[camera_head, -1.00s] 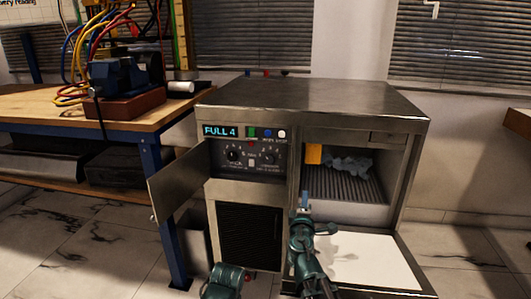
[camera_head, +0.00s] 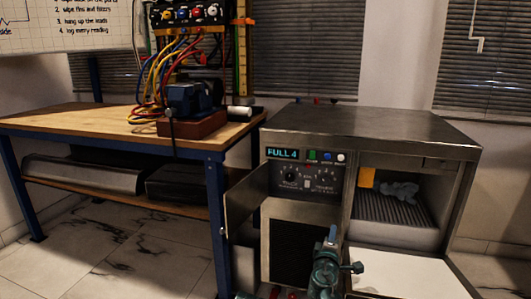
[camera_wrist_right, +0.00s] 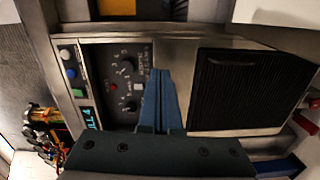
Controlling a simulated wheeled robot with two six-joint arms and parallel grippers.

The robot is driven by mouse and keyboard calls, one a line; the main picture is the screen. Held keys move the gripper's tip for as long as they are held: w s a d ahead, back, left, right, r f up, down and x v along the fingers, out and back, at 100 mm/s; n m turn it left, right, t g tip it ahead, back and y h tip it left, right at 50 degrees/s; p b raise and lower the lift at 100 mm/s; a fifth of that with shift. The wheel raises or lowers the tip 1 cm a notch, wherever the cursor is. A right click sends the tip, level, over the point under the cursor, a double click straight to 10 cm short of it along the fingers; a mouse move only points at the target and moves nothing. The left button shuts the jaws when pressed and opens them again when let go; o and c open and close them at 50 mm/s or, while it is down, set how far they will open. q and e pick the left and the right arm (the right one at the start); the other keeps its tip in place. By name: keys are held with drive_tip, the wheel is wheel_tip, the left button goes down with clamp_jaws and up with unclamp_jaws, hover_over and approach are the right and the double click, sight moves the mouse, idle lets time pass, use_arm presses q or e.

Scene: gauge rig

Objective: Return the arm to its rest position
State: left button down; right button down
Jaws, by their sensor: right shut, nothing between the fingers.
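My right gripper (camera_head: 332,234) is in front of the metal cabinet (camera_head: 380,122), low in the head view, with its blue fingers closed together and empty. In the right wrist view the shut fingers (camera_wrist_right: 160,90) stand in front of the cabinet's knob panel (camera_wrist_right: 118,75). I see no contact with the cabinet, though the gap is hard to judge. My left gripper is not in the head view.
The cabinet's small door (camera_head: 243,204) stands open at left, and its display reads FULL 4. The right compartment is open, holding a yellow block (camera_head: 367,177) and crumpled grey material (camera_head: 399,191). A workbench (camera_head: 60,121) with a blue vise (camera_head: 192,98) stands left.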

drive_tip(key=s+a+f+m+g+p, duration=0.25)
drive_tip(key=s+m+g+p, duration=0.2)
drive_tip(key=s, duration=0.25)
drive_tip(key=s+a+f+m+g+p, duration=0.2)
drive_tip(key=s+f+m+g+p, duration=0.1)
drive_tip(key=s+m+g+p, duration=0.25)
drive_tip(key=s+a+g+y+p, duration=0.6)
drive_tip(key=s+a, duration=0.4)
drive_tip(key=s, duration=0.5)
wheel_tip(320, 180, up, 36)
drive_tip(key=h+p, duration=0.1)
drive_tip(key=p, duration=3.4)
drive_tip(key=shift+r+n+g+p, duration=0.15)
drive_tip(key=shift+n+g+p, duration=0.15)
drive_tip(key=shift+g, duration=0.1)
